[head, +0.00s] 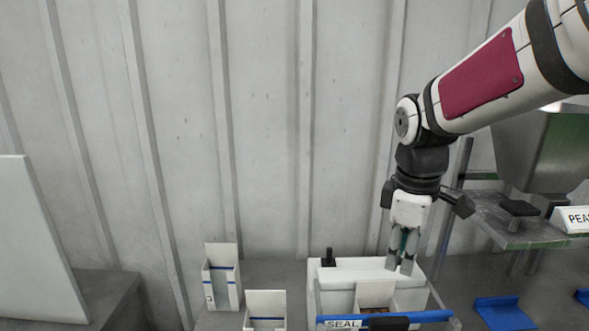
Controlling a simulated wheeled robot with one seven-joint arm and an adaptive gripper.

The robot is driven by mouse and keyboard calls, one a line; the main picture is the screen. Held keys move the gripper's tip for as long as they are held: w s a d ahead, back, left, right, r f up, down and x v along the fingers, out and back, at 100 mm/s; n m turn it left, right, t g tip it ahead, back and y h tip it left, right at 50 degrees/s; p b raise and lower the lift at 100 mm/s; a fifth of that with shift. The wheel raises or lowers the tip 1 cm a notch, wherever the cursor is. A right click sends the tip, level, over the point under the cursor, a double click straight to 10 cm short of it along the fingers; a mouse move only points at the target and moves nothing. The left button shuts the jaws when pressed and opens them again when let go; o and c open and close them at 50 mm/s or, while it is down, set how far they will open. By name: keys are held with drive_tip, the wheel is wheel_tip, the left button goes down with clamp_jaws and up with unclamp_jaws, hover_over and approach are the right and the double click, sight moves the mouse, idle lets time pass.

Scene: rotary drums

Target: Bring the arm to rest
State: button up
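My arm reaches in from the upper right, with its maroon panel and black wrist. My gripper (400,266) points down over the back of the white sealing station (345,274). Its two fingers stand apart with a narrow gap, and I see nothing held between them. I cannot tell whether the fingertips touch the station. A white carton (375,291) with something brown inside stands in the station, just below and left of the fingertips. The station has a "SEAL" label and a blue front bar (430,317).
Two open white cartons with blue lines, one farther (222,278) and one nearer (265,306), stand left of the station. A steel hopper (545,150) and a clear shelf (505,232) are close on the right. A blue tray (503,313) lies below them. A ribbed wall rises behind.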

drive_tip(key=s+r+m+t, duration=0.2)
drive_tip(key=s+m, duration=0.4)
drive_tip(key=s, duration=0.3)
drive_tip(key=s+r+m+t, duration=0.2)
drive_tip(key=s+m, duration=0.4)
drive_tip(key=s, duration=0.3)
drive_tip(key=shift+y, duration=0.3)
drive_tip(key=shift+r, duration=0.1)
